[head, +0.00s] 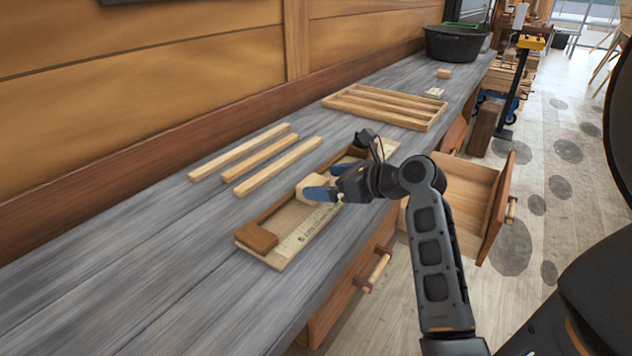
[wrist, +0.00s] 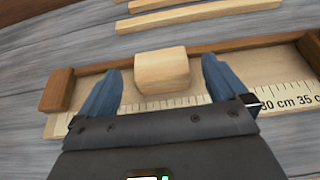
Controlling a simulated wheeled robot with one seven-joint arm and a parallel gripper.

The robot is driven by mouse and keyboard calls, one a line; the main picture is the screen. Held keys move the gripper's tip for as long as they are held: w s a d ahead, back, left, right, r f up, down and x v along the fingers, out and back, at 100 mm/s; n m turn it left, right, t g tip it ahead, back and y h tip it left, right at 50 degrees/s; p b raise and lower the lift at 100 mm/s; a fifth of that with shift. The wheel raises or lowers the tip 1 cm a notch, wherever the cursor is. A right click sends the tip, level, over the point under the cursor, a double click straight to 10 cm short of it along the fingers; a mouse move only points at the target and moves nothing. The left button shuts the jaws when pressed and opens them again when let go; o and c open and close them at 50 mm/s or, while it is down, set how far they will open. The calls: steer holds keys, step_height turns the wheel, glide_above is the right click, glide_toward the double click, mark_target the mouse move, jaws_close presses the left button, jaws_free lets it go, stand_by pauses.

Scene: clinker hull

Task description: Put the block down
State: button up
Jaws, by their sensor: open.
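A pale wooden block (wrist: 162,70) sits in a shallow wooden tray (wrist: 90,70) with a printed ruler strip along one side. In the wrist view my gripper (wrist: 162,78) is open, with one blue finger on each side of the block and a visible gap to both. The block leans over the tray's far rim in this view, and its underside is hidden. In the head view the block (head: 313,184) shows just beyond the blue fingers of my gripper (head: 325,194), which partly cover it. A brown end piece (head: 257,238) closes the tray's near end.
Three pale wooden strips (head: 262,157) lie on the grey bench (head: 130,270) by the wall. A slatted wooden tray (head: 385,106) and a black tub (head: 455,43) stand farther back. A drawer (head: 470,190) stands open below the bench. The near bench top is clear.

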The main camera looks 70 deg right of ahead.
steer(key=v, duration=0.7)
steer(key=shift+s+r, duration=0.2)
steer(key=shift+s, duration=0.1)
steer(key=shift+a+f, duration=0.1)
steer(key=shift+a, duration=0.1)
